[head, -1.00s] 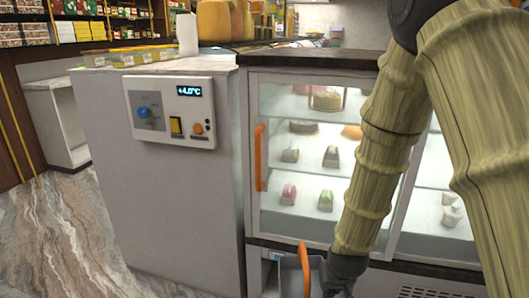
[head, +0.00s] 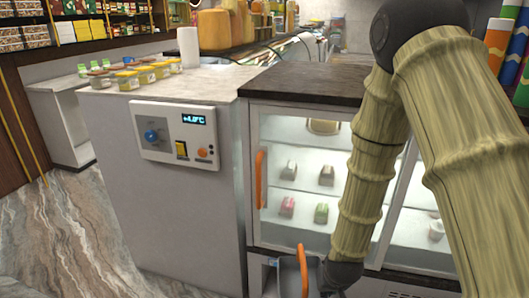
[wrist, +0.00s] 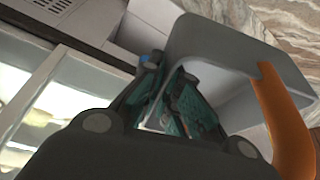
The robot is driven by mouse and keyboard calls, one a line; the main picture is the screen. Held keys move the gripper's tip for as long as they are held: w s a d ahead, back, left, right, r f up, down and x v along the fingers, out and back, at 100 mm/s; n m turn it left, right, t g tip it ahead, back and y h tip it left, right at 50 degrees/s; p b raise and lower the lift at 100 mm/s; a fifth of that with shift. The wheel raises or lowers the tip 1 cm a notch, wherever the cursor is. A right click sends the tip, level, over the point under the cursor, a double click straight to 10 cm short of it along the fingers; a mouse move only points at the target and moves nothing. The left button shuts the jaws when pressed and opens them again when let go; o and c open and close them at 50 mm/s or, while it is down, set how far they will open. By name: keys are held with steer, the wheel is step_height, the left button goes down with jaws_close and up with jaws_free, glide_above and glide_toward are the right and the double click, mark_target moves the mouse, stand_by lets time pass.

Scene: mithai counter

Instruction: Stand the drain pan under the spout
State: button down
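The drain pan (head: 288,278) is a grey open pan with an upright orange handle (head: 304,272). It shows at the bottom of the head view, in front of the lower part of the cold cabinet. In the wrist view the pan (wrist: 240,50) fills the upper right, its handle to the right of my fingers. My gripper (wrist: 167,72) has its teal-padded fingers close together at the pan's edge and appears shut on it; the exact contact is partly hidden. A small blue part (head: 270,263) shows on the cabinet front beside the pan. I cannot make out the spout clearly.
The glass-fronted cabinet (head: 300,190) with sweets has an orange door handle (head: 261,178) above the pan. A white counter (head: 180,215) with a control panel (head: 175,136) stands to the left. Marble floor (head: 60,235) is clear at the far left.

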steer(key=shift+w+p+v, duration=0.15)
steer(key=shift+p+v, duration=0.8)
steer(key=shift+p, duration=0.35)
steer(key=shift+w+p+v, duration=0.15)
steer(key=shift+p+v, duration=0.8)
steer(key=shift+p, duration=0.3)
steer(key=shift+d+r, duration=0.1)
